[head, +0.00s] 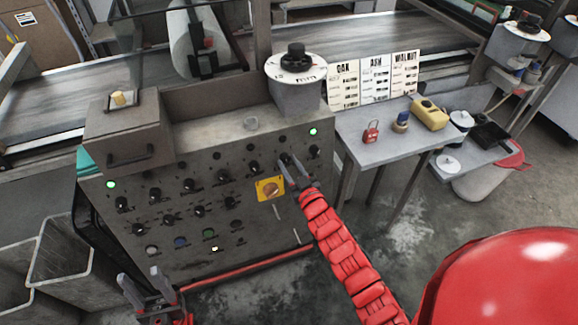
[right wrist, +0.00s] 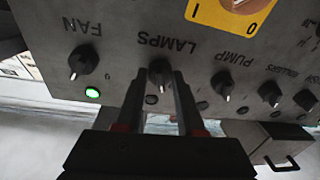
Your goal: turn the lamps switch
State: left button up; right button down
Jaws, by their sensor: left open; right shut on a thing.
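The lamps switch is a black rotary knob, marked LAMPS upside down in the right wrist view (right wrist: 160,69), on the grey control panel (head: 270,240). My right gripper (head: 288,166) reaches the upper right of the panel. In the right wrist view its two fingers (right wrist: 161,80) stand on either side of the lamps knob, shut on it. The fingers hide part of the knob and its pointer. My left gripper (head: 140,279) is open and empty, low in front of the panel's left side.
The FAN knob (right wrist: 83,61) and PUMP knob (right wrist: 222,83) flank the lamps switch. A yellow plate with a rotary switch (head: 271,188) is close by. A lit green lamp (head: 313,131) shows at upper right. A side table (head: 385,148) holds small items.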

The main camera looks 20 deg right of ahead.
jog(key=shift+f+n, duration=0.1)
jog(key=shift+n, duration=0.9)
jog(key=c, duration=0.5)
grip_release()
jog(key=shift+s, duration=0.1)
jog(key=s+d, duration=0.1)
jog(key=s, duration=1)
jog(key=s+d, duration=0.1)
jog(key=s, duration=0.5)
jog(key=shift+d+r, duration=0.2)
jog(key=shift+d, duration=0.1)
